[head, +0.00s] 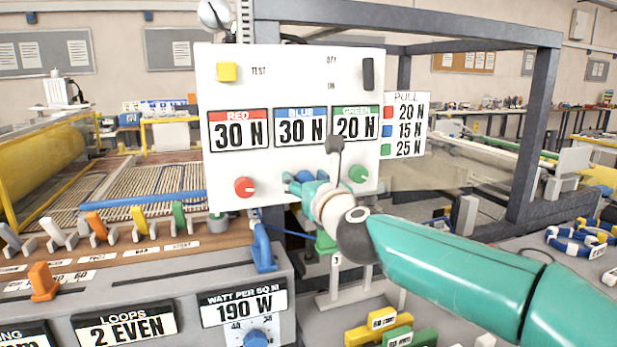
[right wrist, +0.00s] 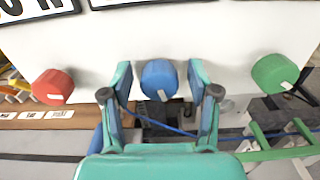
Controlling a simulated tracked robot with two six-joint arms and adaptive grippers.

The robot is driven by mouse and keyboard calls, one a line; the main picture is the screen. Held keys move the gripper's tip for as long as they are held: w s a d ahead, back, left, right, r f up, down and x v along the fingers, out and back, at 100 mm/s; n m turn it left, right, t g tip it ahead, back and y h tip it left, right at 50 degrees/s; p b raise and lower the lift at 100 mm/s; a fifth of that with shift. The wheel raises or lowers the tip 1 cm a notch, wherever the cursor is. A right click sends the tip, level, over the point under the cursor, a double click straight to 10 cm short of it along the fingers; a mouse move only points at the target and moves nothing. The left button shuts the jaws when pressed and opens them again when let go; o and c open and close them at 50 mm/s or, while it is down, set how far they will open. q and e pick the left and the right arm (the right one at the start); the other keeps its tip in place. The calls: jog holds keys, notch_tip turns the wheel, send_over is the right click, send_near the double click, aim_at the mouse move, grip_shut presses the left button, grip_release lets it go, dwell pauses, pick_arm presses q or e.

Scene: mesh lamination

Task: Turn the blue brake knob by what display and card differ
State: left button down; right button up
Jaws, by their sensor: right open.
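A white panel (head: 290,85) carries three displays: red 30 N (head: 239,130), blue 30 N (head: 300,127) and green 20 N (head: 356,124). The card (head: 406,126) at its right edge reads PULL, red 20 N, blue 15 N, green 25 N. The blue knob (right wrist: 160,79) has a pale mark on its lower side. My right gripper (right wrist: 161,90) is open, one finger on each side of the blue knob; contact cannot be told. In the head view my right gripper (head: 303,184) hides most of that knob. My left gripper is not in view.
The red knob (head: 244,187) and green knob (head: 358,174) sit left and right on the same panel, clear of the fingers. A console (head: 150,300) with levers and a dial (head: 256,338) stands below left. A blue cable (right wrist: 175,128) runs below the knob.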

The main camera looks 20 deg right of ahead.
jog(key=shift+w, duration=0.15)
jog(key=shift+c, duration=0.4)
jog(key=c, duration=1.1)
jog(key=shift+d, duration=0.1)
